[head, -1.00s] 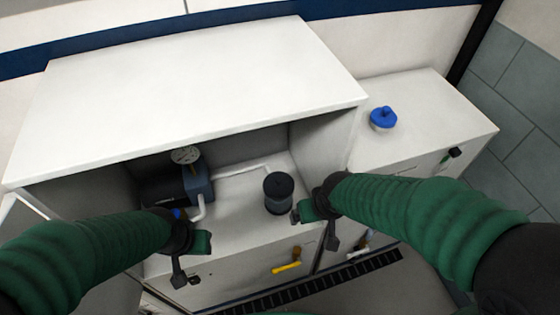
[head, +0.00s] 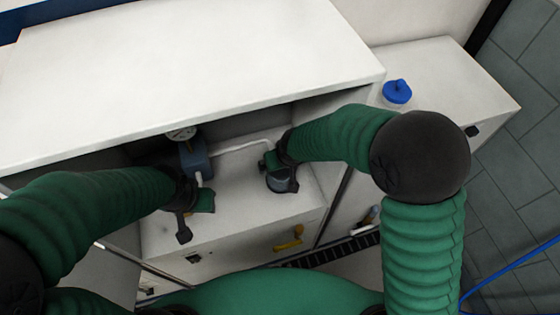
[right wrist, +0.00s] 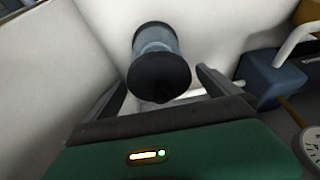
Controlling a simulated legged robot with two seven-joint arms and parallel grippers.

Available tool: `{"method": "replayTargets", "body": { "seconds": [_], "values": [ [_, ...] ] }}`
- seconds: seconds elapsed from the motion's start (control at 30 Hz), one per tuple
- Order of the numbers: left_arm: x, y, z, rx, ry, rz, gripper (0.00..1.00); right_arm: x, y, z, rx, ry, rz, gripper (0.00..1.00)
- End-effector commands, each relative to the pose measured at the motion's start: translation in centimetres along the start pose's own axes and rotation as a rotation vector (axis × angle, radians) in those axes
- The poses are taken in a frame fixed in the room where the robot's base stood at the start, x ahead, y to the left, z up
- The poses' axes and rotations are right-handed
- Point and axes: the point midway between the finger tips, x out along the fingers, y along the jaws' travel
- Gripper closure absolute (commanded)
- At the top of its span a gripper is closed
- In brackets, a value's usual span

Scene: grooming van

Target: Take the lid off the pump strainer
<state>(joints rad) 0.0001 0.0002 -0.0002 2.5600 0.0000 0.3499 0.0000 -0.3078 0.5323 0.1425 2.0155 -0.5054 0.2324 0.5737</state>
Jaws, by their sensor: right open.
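The pump strainer (head: 283,184) is a dark, upright canister with a clear grey body inside the open cabinet. Its black round lid (right wrist: 158,76) fills the middle of the right wrist view, with the glassy body (right wrist: 155,37) beyond it. My right gripper (head: 268,167) is open at the strainer's top and partly hides the lid in the head view. In the right wrist view the lid lies between and just beyond the spread fingers, with no clear contact. My left gripper (head: 196,212) hangs at the cabinet front, left of the strainer; its jaw gap is unclear.
A blue pump (head: 196,160) with a gauge (head: 181,134) and white pipe stands left of the strainer. The cabinet top (head: 190,70) overhangs the bay. A yellow handle (head: 289,238) is on the front below. A blue knobbed object (head: 397,92) sits on the right-hand cabinet.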

Motion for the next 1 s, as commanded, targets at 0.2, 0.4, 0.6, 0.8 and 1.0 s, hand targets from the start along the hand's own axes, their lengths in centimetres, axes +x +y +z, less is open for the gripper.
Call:
{"method": "replayTargets", "body": {
  "seconds": [0.2, 0.4, 0.6, 0.8, 1.0],
  "values": [
    [0.0, 0.0, 0.0, 0.0, 0.0, 0.0, 0.64, 0.1, 0.0, -0.1, 0.0, 0.0, 0.0, 0.03],
    [0.0, 0.0, 0.0, 0.0, 0.0, 0.0, 0.64, 0.1, 0.0, -0.1, 0.001, -0.001, 0.001, 0.29],
    [0.0, 0.0, 0.0, 0.0, 0.0, 0.0, 0.64, 0.1, 0.0, -0.1, 0.0, 0.0, 0.001, 0.49],
    [-0.1, 0.0, 0.0, 0.0, 0.0, 0.0, 0.64, 0.0, 0.0, -0.1, 0.0, 0.0, 0.0, 0.49],
    [-1.1, 0.0, -0.3, 0.0, 0.0, 0.0, 0.64, -0.9, 0.1, -0.7, 0.001, 0.0, 0.0, 0.49]
  ]
}}
